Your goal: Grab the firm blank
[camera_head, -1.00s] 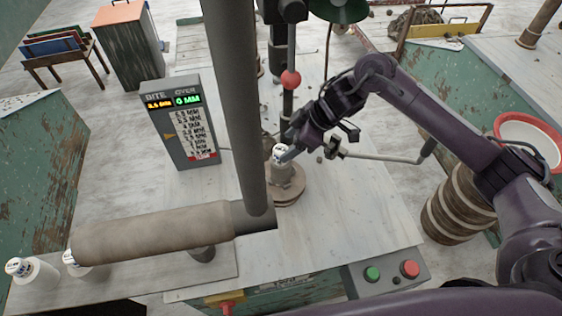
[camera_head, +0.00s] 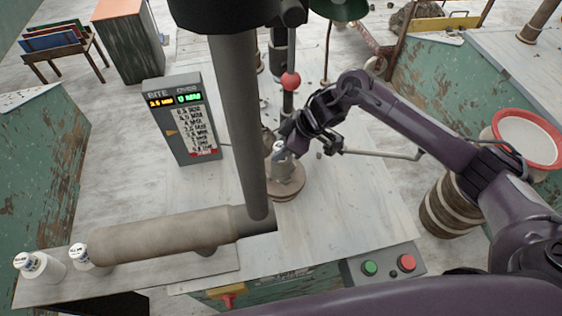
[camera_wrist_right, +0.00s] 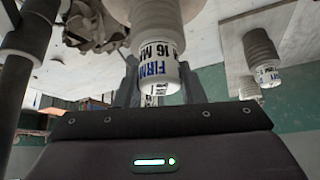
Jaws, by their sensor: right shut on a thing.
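The firm blank (camera_wrist_right: 155,65) is a whitish cylinder with a label reading "FIRM" and "16 M" in the right wrist view. In the head view the blank (camera_head: 279,152) stands upright on the round pedestal (camera_head: 290,188) of the machine. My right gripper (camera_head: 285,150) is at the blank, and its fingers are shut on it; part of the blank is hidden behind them. My left gripper is not in view.
Two other labelled white blanks (camera_head: 38,266) stand at the front left, by a thick roller (camera_head: 165,235). A vertical column (camera_head: 238,130) rises left of the pedestal. A gauge board (camera_head: 182,120) stands behind left. Green and red buttons (camera_head: 370,268) sit at front right.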

